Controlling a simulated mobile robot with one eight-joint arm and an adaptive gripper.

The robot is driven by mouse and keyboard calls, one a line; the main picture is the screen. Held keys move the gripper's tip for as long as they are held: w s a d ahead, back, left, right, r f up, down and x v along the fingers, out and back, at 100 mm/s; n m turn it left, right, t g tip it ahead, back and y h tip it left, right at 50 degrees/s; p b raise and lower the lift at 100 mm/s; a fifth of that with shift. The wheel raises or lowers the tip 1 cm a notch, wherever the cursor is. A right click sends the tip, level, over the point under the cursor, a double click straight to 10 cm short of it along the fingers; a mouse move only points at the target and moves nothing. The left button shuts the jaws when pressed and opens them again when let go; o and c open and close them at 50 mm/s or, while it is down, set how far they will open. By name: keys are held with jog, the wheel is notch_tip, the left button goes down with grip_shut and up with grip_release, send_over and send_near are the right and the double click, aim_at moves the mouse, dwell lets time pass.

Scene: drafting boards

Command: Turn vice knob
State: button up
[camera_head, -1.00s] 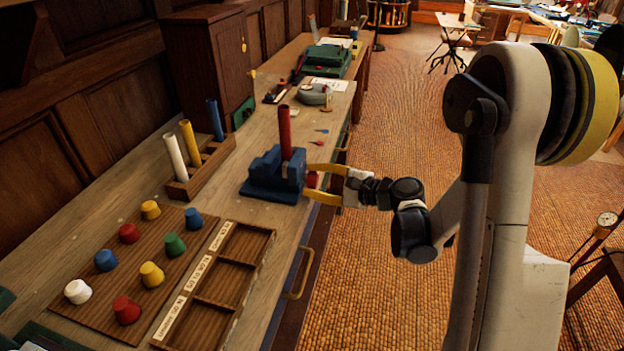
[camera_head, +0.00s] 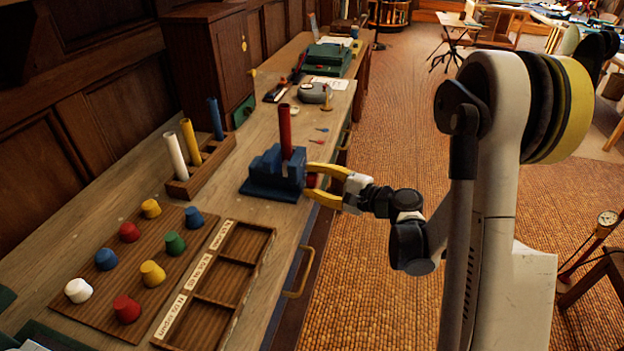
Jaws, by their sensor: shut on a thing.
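The blue vice (camera_head: 270,178) stands near the right edge of the workbench. A red rod (camera_head: 285,132) stands upright in it. The vice's red knob (camera_head: 311,181) shows at its right side, between the yellow fingers of my gripper (camera_head: 312,182). My gripper comes in from the right, over the bench edge, and is shut on the knob. The fingers partly cover the knob, so its exact turn angle cannot be told.
A wooden rack with white, yellow and blue rods (camera_head: 201,166) stands left of the vice. A board (camera_head: 130,265) with several coloured knobs and a compartment tray (camera_head: 262,231) lie in front. Bench drawer handles (camera_head: 297,283) stick out below.

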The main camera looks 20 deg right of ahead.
jog(key=o, duration=1.2)
jog(key=shift+s+d, duration=0.1)
jog(key=v, duration=0.8)
jog(key=shift+r, duration=0.15)
